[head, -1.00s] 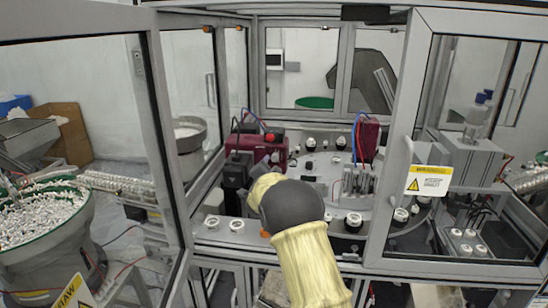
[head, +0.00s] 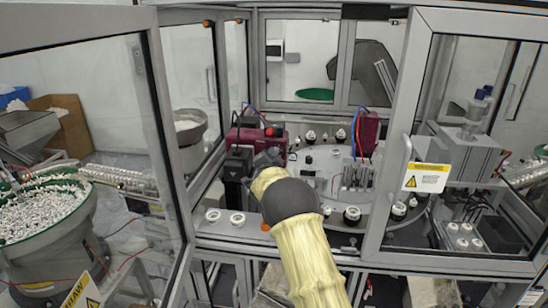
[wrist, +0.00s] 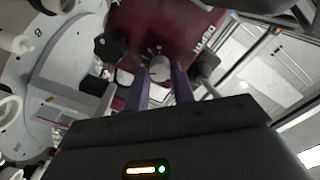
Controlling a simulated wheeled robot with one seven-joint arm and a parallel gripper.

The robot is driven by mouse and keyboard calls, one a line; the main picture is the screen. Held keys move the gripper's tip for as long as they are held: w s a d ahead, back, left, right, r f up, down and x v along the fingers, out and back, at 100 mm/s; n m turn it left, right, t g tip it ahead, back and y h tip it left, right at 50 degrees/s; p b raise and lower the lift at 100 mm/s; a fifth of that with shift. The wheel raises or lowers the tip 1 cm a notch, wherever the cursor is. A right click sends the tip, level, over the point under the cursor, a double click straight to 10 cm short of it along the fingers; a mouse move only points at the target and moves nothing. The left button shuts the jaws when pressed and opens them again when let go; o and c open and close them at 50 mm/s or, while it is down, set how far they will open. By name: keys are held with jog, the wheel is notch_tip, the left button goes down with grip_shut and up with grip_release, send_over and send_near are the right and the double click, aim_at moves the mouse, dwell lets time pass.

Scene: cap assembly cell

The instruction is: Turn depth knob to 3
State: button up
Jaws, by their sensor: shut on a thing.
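In the wrist view, a round light-grey knob (wrist: 160,69) sits on the front of a dark red machine housing (wrist: 180,25). Pale marks surround it, too blurred to read. I cannot tell which number it points at. My gripper (wrist: 161,80) is shut on this knob, one purple-grey finger on each side. In the head view, my arm reaches to the red housing (head: 247,138) at the left of the cell and hides the knob and fingertips.
A dark lobed knob (wrist: 108,47) is left of the gripper, close by. A dark post (wrist: 207,66) stands to the right. A grey round table (head: 335,180) with white-capped parts lies right of my arm. An open glazed door (head: 170,130) frames the left side.

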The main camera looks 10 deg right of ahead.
jog(key=shift+f+n+b, duration=0.1)
jog(key=shift+n+b, duration=0.2)
jog(key=shift+n, duration=0.2)
jog(key=n+b, duration=0.1)
jog(key=n, duration=0.1)
jog(key=shift+n, duration=0.4)
jog(key=n, duration=0.4)
jog(key=shift+n, duration=0.3)
jog(key=n, duration=0.9)
jog(key=shift+n, duration=0.3)
jog(key=o, duration=1)
